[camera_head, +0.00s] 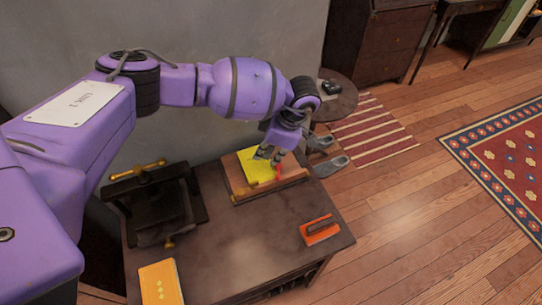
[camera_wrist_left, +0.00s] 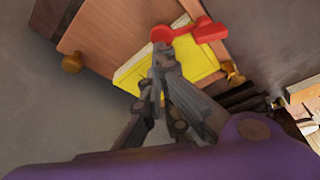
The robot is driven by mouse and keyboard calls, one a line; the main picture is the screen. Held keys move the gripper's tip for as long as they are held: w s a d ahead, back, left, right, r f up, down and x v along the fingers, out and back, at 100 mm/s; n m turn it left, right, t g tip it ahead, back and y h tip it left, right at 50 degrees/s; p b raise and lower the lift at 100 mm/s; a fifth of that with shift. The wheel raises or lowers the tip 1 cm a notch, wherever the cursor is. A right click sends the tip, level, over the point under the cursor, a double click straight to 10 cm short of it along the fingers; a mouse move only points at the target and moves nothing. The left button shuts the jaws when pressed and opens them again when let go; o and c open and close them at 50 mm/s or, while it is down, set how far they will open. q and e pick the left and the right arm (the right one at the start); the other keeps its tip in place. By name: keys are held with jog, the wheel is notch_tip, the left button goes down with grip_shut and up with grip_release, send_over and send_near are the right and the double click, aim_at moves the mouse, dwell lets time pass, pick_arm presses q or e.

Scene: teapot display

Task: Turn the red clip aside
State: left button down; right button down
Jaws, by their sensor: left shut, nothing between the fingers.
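The red clip (camera_head: 279,171) sits at the right part of the wooden board (camera_head: 239,185) on the dark table, beside a yellow piece (camera_head: 255,166). In the left wrist view the clip (camera_wrist_left: 202,31) shows a round end and a wider red arm, lying over the edge of the yellow piece (camera_wrist_left: 190,65). My left gripper (camera_head: 268,154) reaches down over the yellow piece. In the wrist view its fingertips (camera_wrist_left: 160,48) are together and empty, close to the clip's round end. I cannot tell whether they touch it. My right gripper is in neither view.
A black press-like frame with brass handles (camera_head: 150,195) stands left on the table (camera_head: 235,240). An orange booklet (camera_head: 161,283) lies at the front left, an orange-red block (camera_head: 320,230) at the right. The table's middle front is clear. A small round table (camera_head: 338,103) stands behind.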

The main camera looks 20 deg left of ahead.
pick_arm(q)
jog(key=shift+w+d+m+t, duration=0.3)
jog(key=shift+w+d+m, duration=0.1)
jog(key=shift+m, duration=0.6)
jog(key=shift+w+d+m+t, duration=0.2)
jog(key=shift+d+m+t, duration=0.15)
jog(key=shift+m, duration=0.55)
jog(key=d+m, duration=0.1)
jog(key=m+t, duration=0.1)
jog(key=m, duration=0.1)
jog(key=d+m, duration=0.1)
jog(key=m, duration=0.1)
jog(key=shift+w+d+t+h, duration=0.25)
jog(key=shift+w+d+h, duration=0.05)
jog(key=shift+w+d, duration=0.1)
jog(key=shift+d+m, duration=0.3)
jog(key=shift+m, duration=0.1)
jog(key=shift+d, duration=0.3)
